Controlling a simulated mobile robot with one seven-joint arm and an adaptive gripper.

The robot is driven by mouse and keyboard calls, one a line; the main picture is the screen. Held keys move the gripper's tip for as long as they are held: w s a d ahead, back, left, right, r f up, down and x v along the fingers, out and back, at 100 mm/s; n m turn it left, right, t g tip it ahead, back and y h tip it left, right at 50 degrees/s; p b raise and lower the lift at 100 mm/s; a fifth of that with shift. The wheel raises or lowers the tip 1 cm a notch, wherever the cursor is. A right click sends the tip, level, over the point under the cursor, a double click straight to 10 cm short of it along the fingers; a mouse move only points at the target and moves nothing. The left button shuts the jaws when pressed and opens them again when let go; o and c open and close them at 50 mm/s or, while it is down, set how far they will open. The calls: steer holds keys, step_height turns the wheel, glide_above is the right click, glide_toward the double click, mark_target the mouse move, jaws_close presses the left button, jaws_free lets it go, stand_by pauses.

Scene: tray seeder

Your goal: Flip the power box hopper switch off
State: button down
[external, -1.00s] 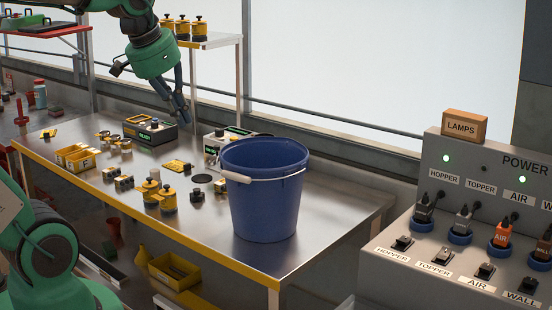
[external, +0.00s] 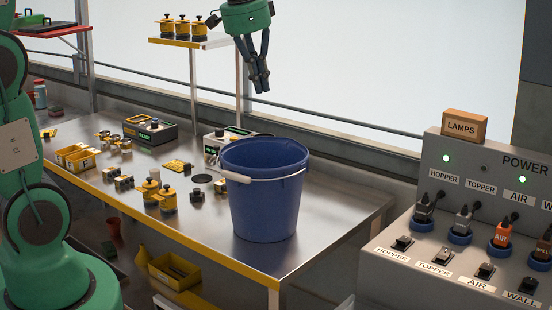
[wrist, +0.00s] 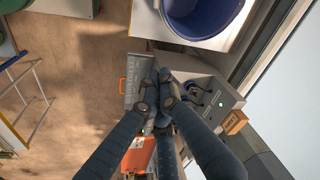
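The grey power box (external: 392,283) stands at the right of the external view. Its hopper switch (external: 403,243) is a small black rocker at the left end of a labelled row, behind the HOPPER label (external: 391,254). The green lamp (external: 446,158) above the upper HOPPER label is lit. My gripper (external: 260,88) hangs above and behind the bucket, fingers pointing down and together, holding nothing visible. It is well left of the power box and higher. In the wrist view, my gripper (wrist: 163,82) covers part of the power box (wrist: 222,101), and the hopper switch cannot be made out.
A blue bucket (external: 262,205) stands at the workbench (external: 325,240) end nearest the power box. Plugs, including an orange AIR plug (external: 502,236), stand up behind the switches. A wooden LAMPS block (external: 464,125) tops the box. The air above the switches is clear.

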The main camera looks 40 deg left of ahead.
steer(key=w+d+f+m+g+p, duration=0.1)
steer(key=w+d+m+p, duration=0.25)
steer(key=w+d, duration=0.45)
steer(key=m+g+p, duration=0.4)
steer(key=m+p, duration=0.4)
steer(key=p, duration=0.4)
glide_above(404, 240)
steer(key=w+a, duration=0.1)
steer(key=w+a+f+x, duration=0.1)
steer(key=w+x, duration=0.1)
steer(key=x, duration=0.8)
steer(key=w+x, duration=0.3)
steer(key=x, duration=0.7)
steer(key=shift+s+a+f+n+y, duration=0.15)
steer(key=shift+a+f+n+y, duration=0.15)
steer(key=shift+y, duration=0.1)
steer(key=shift+f, duration=0.1)
steer(key=p+x, duration=0.2)
steer(key=x, duration=1.1)
steer(key=shift+f, duration=0.4)
